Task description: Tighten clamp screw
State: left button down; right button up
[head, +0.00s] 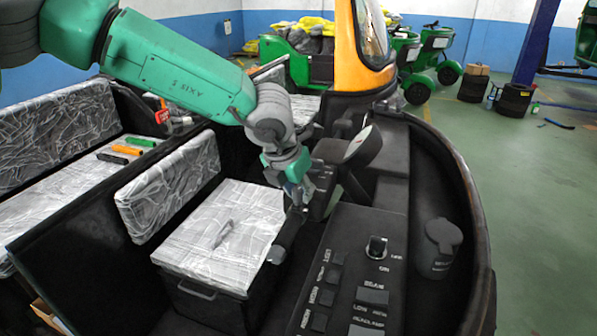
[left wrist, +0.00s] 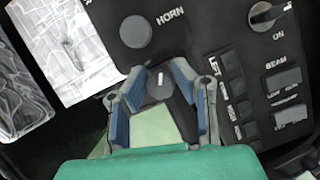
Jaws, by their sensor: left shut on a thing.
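My left gripper (head: 298,200) reaches in from the left and points down beside the dark control panel (head: 345,225). In the left wrist view my left gripper (left wrist: 160,80) has its blue-grey fingers close around a small dark round part (left wrist: 159,92). I cannot tell whether this part is the clamp screw, as the fingers hide much of it. A black cylindrical grip (head: 289,236) lies just below the gripper in the head view. My right gripper is in neither view.
The panel has a rotary switch (head: 377,247) and several dark buttons. A horn button (left wrist: 136,31) shows above the fingers. Loose tools (head: 127,150) lie farther left.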

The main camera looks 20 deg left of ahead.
pick_arm(q)
jog(key=shift+r+m+h+p, duration=0.25)
jog(key=shift+m+h+p, duration=0.05)
jog(key=shift+m+p, duration=0.7)
jog(key=shift+f+m+g+h+p, duration=0.15)
jog(key=shift+m+g+h+p, duration=0.2)
jog(key=shift+m, duration=0.55)
jog(key=m+g+h, duration=0.1)
jog(key=m, duration=0.2)
jog(key=shift+w, duration=0.1)
jog(key=m+g, duration=0.1)
jog(key=m, duration=0.4)
jog(key=shift+g+h, duration=0.25)
jog(key=shift+g, duration=0.1)
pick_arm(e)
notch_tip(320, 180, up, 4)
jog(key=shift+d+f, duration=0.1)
pick_arm(q)
jog(key=shift+m, duration=0.3)
